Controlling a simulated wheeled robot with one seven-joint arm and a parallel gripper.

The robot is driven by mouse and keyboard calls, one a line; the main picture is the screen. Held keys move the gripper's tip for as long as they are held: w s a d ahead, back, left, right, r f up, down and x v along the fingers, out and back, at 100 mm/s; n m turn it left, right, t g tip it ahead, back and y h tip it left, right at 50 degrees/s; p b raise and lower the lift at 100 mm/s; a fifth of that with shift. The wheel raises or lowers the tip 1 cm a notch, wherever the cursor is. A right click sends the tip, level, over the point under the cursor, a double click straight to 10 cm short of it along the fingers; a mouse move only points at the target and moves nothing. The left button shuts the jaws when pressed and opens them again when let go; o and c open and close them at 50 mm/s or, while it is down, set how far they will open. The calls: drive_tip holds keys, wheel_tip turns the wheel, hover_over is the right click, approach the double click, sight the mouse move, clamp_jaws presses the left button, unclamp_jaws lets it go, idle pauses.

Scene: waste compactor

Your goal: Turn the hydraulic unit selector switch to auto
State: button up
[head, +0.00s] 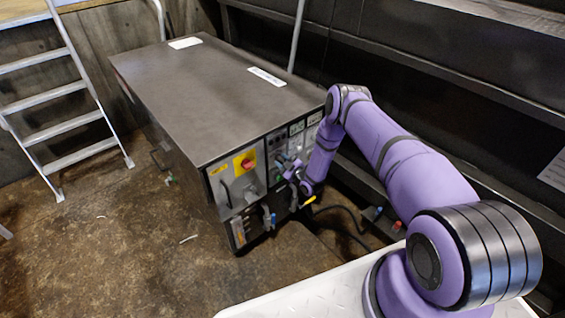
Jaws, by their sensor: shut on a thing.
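The hydraulic unit (215,95) is a dark metal cabinet standing on the floor left of my arm in the head view. Its front control panel (233,187) faces the lower right and carries a red rotary switch on a yellow plate (244,163). My gripper (285,168) is at the right part of this panel, with its fingers against the face. It is shut on a small control there, which I take to be the selector switch. The fingers and wrist hide that switch, so its position cannot be told.
A metal ladder (65,130) leans at the left. A dark ribbed wall (400,60) runs close behind my arm on the right. Dark hoses (345,212) and plugs lie below the panel's right side. The brown floor (130,240) in front and left is mostly clear.

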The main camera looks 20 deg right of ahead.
drive_tip(key=m, duration=0.3)
drive_tip(key=shift+m, duration=0.4)
drive_tip(key=m, duration=0.3)
drive_tip(key=shift+d+m, duration=0.2)
drive_tip(key=shift+m, duration=0.1)
drive_tip(key=m, duration=0.4)
drive_tip(key=shift+d+f+m, duration=0.1)
drive_tip(key=shift+m, duration=1.8)
drive_tip(key=o, duration=0.6)
drive_tip(key=shift+c, duration=0.2)
drive_tip(key=v, duration=1)
drive_tip(key=shift+s, duration=0.35)
drive_tip(key=shift+d, duration=0.15)
